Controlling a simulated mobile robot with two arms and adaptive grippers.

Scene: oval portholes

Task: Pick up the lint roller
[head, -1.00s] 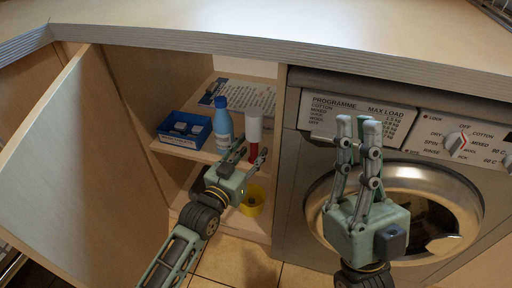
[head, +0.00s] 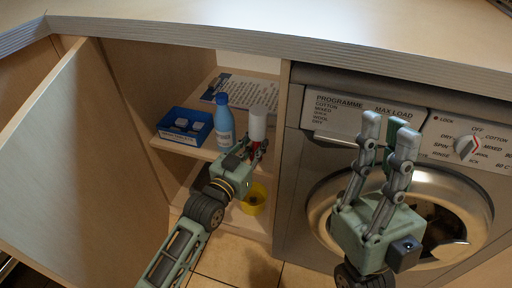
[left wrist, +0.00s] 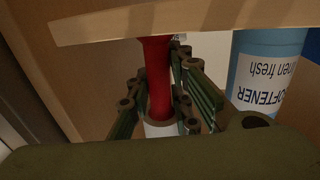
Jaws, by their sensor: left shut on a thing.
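The lint roller (head: 258,123) stands upright on the cupboard's upper shelf, with its white roll on top and its red handle below. My left gripper (head: 251,152) is in front of the shelf, shut around the red handle. In the left wrist view, which is upside down, the red handle (left wrist: 156,75) is between the fingers, with the white part below it in the picture. The handle's foot is hidden behind the shelf edge there. My right gripper (head: 388,128) is open and empty in front of the washing machine.
A blue softener bottle (head: 223,124) stands close to the left of the roller, and a blue box (head: 184,128) is further left. A yellow container (head: 254,198) is below the shelf. The open door (head: 75,165) bounds the left; the washing machine (head: 335,135) is on the right.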

